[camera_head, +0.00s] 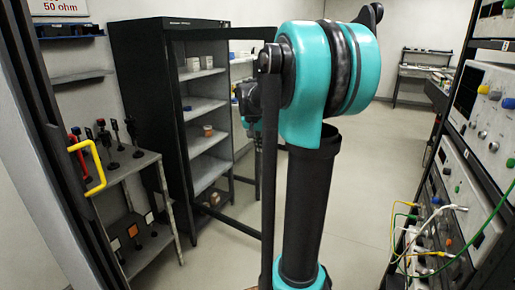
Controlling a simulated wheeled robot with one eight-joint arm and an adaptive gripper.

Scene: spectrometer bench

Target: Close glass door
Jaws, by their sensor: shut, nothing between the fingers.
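A tall black cabinet (150,110) stands left of centre with its shelves exposed. Its glass door stands open, swung out to the right. I see the door's dark top rail (222,33) and a lower rail near the floor; the pane is clear. My teal and black arm covers the door's free edge. My gripper (257,138) shows only in part behind the arm's dark upright link, below a teal wrist piece. It is shut and holds nothing. Its fingertips are mostly hidden, so I cannot tell whether it touches the door.
A dark upright frame with a yellow handle (92,167) stands close at the left. Behind it is a grey shelf rack (145,160) with small optical mounts. An instrument rack with cables (470,140) fills the right side. Open floor (355,160) lies between.

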